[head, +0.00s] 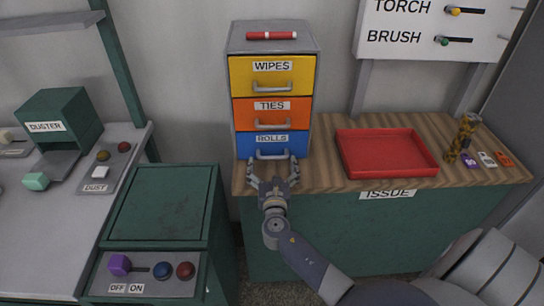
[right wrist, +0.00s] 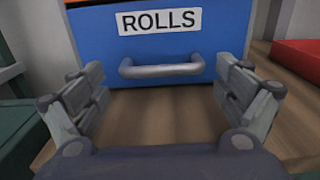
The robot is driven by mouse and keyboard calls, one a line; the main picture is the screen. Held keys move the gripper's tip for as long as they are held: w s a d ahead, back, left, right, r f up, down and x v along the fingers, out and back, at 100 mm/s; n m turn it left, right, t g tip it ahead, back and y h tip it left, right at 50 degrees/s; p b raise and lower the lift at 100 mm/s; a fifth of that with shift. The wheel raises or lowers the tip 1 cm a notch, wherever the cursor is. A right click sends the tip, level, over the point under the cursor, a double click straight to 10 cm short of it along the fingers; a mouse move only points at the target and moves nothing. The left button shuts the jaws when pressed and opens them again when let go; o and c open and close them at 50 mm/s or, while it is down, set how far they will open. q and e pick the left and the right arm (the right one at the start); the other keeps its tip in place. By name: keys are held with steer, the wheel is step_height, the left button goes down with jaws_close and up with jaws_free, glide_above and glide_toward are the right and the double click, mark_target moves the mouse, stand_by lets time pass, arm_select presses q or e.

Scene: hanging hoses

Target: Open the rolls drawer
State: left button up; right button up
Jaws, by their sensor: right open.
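The rolls drawer (head: 248,143) is the blue bottom drawer of a small grey cabinet, below the orange ties drawer (head: 271,112) and the yellow wipes drawer (head: 271,76). It looks shut, flush with the others. Its grey bar handle (right wrist: 161,67) shows in the right wrist view below the ROLLS label (right wrist: 160,22). My right gripper (head: 273,168) is open just in front of the rolls drawer. In the right wrist view its fingers (right wrist: 162,90) stand apart to the left and right of the handle, with nothing between them touching it. My left gripper is out of view.
The cabinet stands on a wooden counter (head: 335,184). A red tray (head: 427,168) lies to its right, with small tags (head: 487,158) beyond. A red marker (head: 271,35) lies on the cabinet. A green box (head: 160,205) with knobs stands at the left.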

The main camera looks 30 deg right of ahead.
mark_target(272, 158)
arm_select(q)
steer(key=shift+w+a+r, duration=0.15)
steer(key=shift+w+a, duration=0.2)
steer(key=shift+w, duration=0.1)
arm_select(e)
steer(key=shift+x, duration=1.6)
steer(key=shift+c, duration=0.3)
